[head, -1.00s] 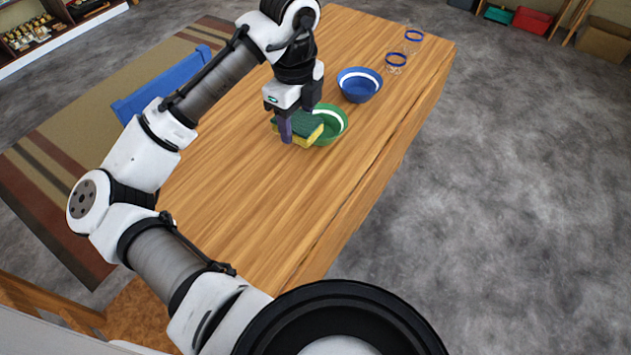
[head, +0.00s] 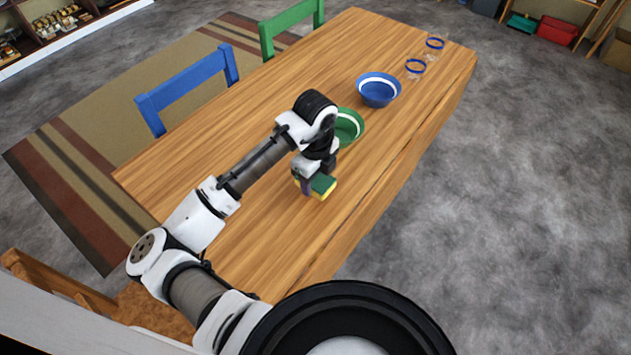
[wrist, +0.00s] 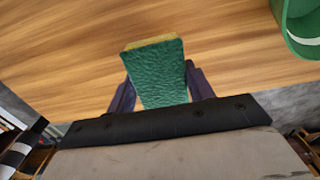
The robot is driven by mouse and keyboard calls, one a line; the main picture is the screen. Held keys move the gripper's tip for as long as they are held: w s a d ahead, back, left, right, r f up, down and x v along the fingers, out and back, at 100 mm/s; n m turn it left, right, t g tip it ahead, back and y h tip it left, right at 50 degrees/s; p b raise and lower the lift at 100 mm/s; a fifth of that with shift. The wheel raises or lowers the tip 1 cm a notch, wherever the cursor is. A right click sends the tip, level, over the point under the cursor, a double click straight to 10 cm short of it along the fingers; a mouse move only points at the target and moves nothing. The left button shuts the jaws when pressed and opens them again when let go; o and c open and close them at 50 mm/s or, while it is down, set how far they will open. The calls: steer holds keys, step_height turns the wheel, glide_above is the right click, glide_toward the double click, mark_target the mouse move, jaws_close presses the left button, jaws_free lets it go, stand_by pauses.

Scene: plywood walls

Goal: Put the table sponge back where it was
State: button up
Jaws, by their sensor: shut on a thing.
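The sponge (head: 323,187), green on one side and yellow on the other, is between the fingers of my gripper (head: 315,184) near the front right edge of the wooden table (head: 260,225). In the wrist view the sponge (wrist: 158,75) sticks out past both dark fingers (wrist: 160,88), its green face towards the camera. My gripper is shut on it. The sponge is over the table top; I cannot tell whether it touches the wood.
A green bowl (head: 350,125) stands just beyond my gripper, partly hidden by the arm; it also shows in the wrist view (wrist: 298,28). A blue bowl (head: 379,92) and two blue-rimmed glasses (head: 415,67) stand farther back. Blue (head: 185,85) and green (head: 290,22) chairs line the far side. The near table end is clear.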

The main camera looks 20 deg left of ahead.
steer(key=shift+f, duration=1.3)
steer(key=shift+f, duration=0.15)
steer(key=o, duration=0.9)
steer(key=shift+o, duration=0.2)
step_height(320, 180, up, 12)
steer(key=shift+r+b, duration=0.2)
steer(key=shift+b, duration=0.65)
